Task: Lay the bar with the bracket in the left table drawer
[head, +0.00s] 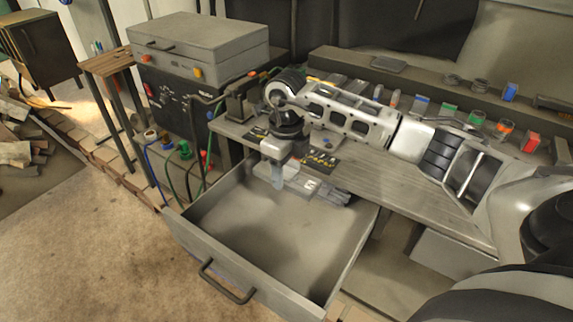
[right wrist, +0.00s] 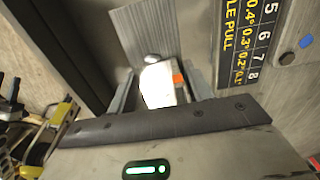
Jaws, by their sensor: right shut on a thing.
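The left table drawer (head: 270,232) is pulled well out, its dark handle facing front, and its floor looks bare toward the front. My right gripper (head: 280,178) reaches down over the drawer's back part, by the table edge. It is shut on a pale piece with an orange patch (right wrist: 160,84), seen between the fingers in the right wrist view; I take it for the bar with the bracket. In the head view a grey bar-like piece (head: 318,188) shows beside the fingers at the drawer's back. Whether it touches the drawer floor I cannot tell. My left gripper is not in view.
The wooden table top (head: 405,185) lies behind and right of the drawer. Coloured small bins (head: 505,128) line its back. A grey case (head: 200,45) stands on a dark cabinet at the left, with cables hanging near the drawer. A printed chart (right wrist: 250,45) lies close to the gripper.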

